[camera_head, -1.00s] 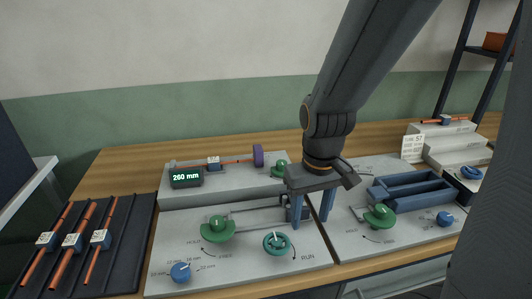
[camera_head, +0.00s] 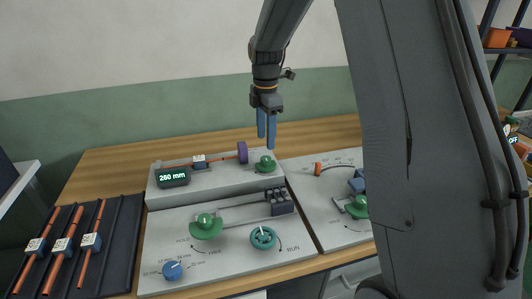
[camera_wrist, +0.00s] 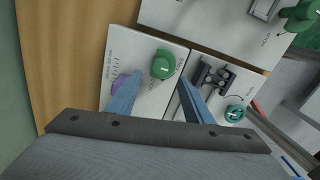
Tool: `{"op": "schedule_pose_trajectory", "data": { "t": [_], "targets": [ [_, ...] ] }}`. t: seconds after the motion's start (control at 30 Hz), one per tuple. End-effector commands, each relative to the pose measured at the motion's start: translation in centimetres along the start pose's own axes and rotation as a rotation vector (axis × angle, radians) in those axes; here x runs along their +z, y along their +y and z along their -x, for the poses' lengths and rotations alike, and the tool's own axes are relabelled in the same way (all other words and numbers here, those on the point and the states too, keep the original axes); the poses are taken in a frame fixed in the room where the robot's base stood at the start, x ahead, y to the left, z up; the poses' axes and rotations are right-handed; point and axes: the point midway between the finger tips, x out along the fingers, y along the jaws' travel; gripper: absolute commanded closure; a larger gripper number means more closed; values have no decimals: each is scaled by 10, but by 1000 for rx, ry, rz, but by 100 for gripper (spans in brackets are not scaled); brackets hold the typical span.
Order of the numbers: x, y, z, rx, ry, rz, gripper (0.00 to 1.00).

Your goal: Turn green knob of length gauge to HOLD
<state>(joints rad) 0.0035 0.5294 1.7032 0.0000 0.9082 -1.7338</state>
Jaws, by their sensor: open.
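The length gauge (camera_head: 215,184) is a raised grey box at the back of the bench, with a display reading 260 mm. A rod with a blue tag lies along the gauge, ending at a purple disc (camera_head: 242,152). My gripper (camera_head: 266,142) is above and behind the knob, pointing down, open and empty. In the wrist view the blue fingers (camera_wrist: 158,82) are apart, with the knob just beyond them. I cannot read the knob's setting.
In front is a panel with a green knob (camera_head: 206,227), a teal RUN knob (camera_head: 263,238), a blue knob (camera_head: 172,271) and a dark clamp block (camera_head: 279,201). A black rack (camera_head: 112,259) with tagged rods is at left. My arm hides much of the right side.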

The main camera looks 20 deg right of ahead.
Motion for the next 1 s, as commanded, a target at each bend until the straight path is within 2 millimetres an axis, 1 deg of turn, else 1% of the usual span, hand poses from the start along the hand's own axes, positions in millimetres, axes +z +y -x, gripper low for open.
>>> {"op": "schedule_pose_trajectory", "data": {
  "t": [0.3,0.4,0.6,0.83,0.87,1.0],
  "targets": [
    [0,-2,-47,-4,1,-1,53],
    [0,-2,-59,-3,1,-2,53],
    [0,-1,-71,-1,0,-2,53],
    [0,-1,-72,0,0,-2,53],
    [0,-1,-72,0,0,-2,55],
    [0,-1,-72,-1,0,-2,79]
  ]
}}
